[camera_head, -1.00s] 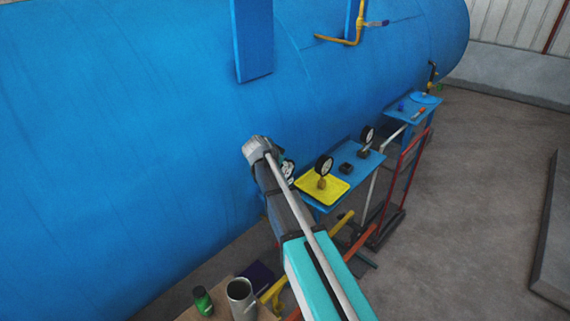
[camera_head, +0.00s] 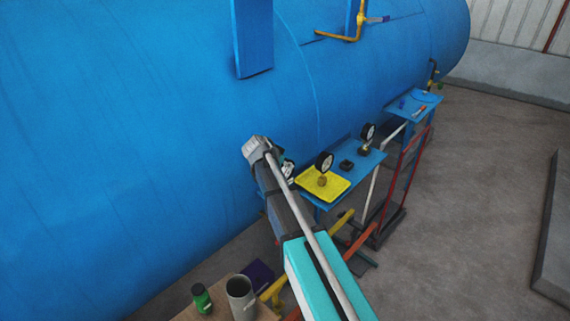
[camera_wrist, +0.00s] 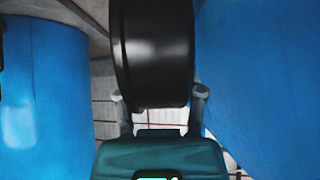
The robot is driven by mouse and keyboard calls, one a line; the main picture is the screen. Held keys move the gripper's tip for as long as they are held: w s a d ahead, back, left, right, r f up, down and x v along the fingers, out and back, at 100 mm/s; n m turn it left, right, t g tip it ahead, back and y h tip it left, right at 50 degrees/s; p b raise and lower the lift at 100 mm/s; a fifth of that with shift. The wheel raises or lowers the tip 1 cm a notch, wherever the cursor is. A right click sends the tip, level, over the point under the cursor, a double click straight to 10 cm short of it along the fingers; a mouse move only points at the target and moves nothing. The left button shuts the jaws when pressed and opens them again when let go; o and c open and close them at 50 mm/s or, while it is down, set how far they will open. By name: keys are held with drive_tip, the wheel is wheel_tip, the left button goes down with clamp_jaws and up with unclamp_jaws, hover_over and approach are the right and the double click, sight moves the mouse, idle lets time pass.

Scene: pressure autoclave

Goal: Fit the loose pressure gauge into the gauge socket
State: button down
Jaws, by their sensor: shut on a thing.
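My gripper (camera_wrist: 159,95) is shut on a black round pressure gauge (camera_wrist: 152,50), whose side fills the upper middle of the wrist view between the two fingers. In the head view a white-dialled gauge (camera_head: 288,169) shows partly behind my arm, close to the teal gripper body; it appears to be the held one. A second gauge (camera_head: 324,162) stands upright at the yellow tray (camera_head: 338,189). A third gauge (camera_head: 368,131) stands farther back on the blue table. I cannot make out the gauge socket in either view.
The large blue autoclave (camera_head: 160,120) runs along the left, close beside my arm. A blue table (camera_head: 368,162) holds a small dark block (camera_head: 346,165). A red frame (camera_head: 408,170) stands beyond it.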

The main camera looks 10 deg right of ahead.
drive_tip(key=shift+f+b, duration=0.75)
drive_tip(key=shift+f, duration=0.05)
drive_tip(key=shift+c, duration=0.6)
unclamp_jaws()
drive_tip(key=shift+r, duration=0.15)
wheel_tip(320, 180, up, 10)
drive_tip(key=p, duration=1)
idle(0.8)
drive_tip(key=s+f+n+g+y+b, duration=0.2)
drive_tip(key=s+f+n+b, duration=0.3)
drive_tip(key=s, duration=0.9)
drive_tip(key=s+f+n+g+y+b, duration=0.3)
drive_tip(key=s+f+n+y+b, duration=0.2)
drive_tip(key=s+f+b, duration=0.5)
drive_tip(key=shift+s+f+n+b, duration=0.4)
drive_tip(key=shift+s+f, duration=2.15)
drive_tip(key=shift+f, duration=0.7)
